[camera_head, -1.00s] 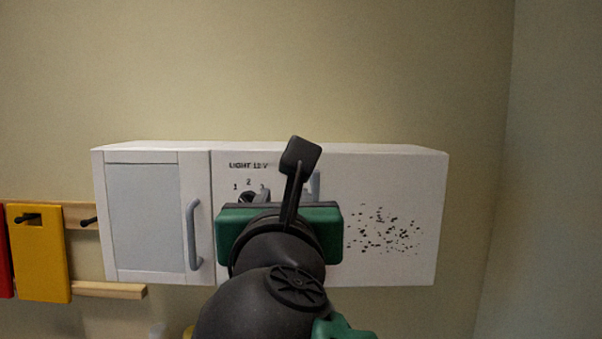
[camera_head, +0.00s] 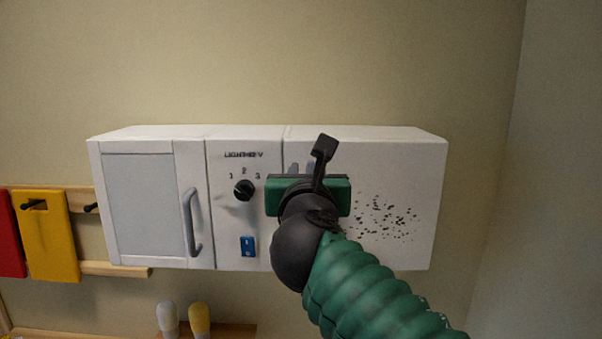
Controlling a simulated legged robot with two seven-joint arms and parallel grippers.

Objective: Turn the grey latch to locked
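The grey latch (camera_head: 294,169) shows only as a small grey piece on the front of the white cabinet (camera_head: 390,170), just above my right gripper's green body. The rest of the latch is hidden behind the gripper. My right gripper (camera_head: 308,180) is in front of the cabinet at the latch. My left gripper is not in view.
Left of my gripper are a black dial (camera_head: 244,190) marked 1, 2, 3 and a blue switch (camera_head: 248,246). A door with a grey handle (camera_head: 190,222) is further left. Yellow (camera_head: 50,236) and red (camera_head: 10,240) pieces hang on a rail. Two bulb-like things (camera_head: 199,318) stand below.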

